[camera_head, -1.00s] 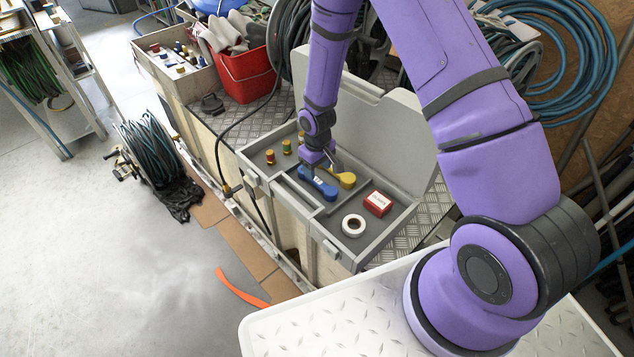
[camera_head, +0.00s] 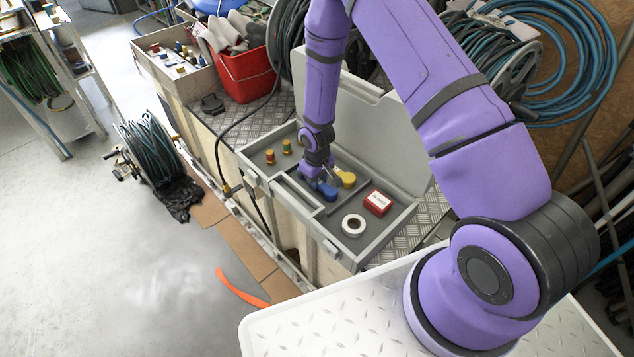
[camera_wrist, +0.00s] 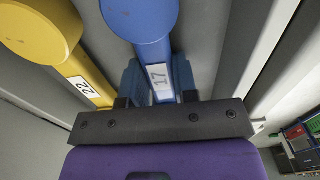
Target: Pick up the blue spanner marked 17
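The blue spanner (camera_head: 328,191) lies in a compartment of the grey open case (camera_head: 262,204). In the wrist view the blue spanner (camera_wrist: 138,20) has a round head at the top and a white label reading 17 on its handle. My gripper (camera_head: 322,181) is down at the spanner, over its middle. In the wrist view my gripper (camera_wrist: 157,99) has one dark finger on each side of the handle, set apart from each other. Whether the fingers touch the handle is not clear. A yellow spanner (camera_head: 346,178), marked 22 in the wrist view (camera_wrist: 50,35), lies beside it.
A red box (camera_head: 377,203) and a white tape roll (camera_head: 353,225) lie in the case's near part. Small spools (camera_head: 286,147) stand at its left. The raised lid (camera_head: 375,130) stands behind my gripper. A red bucket (camera_head: 245,80) stands farther back.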

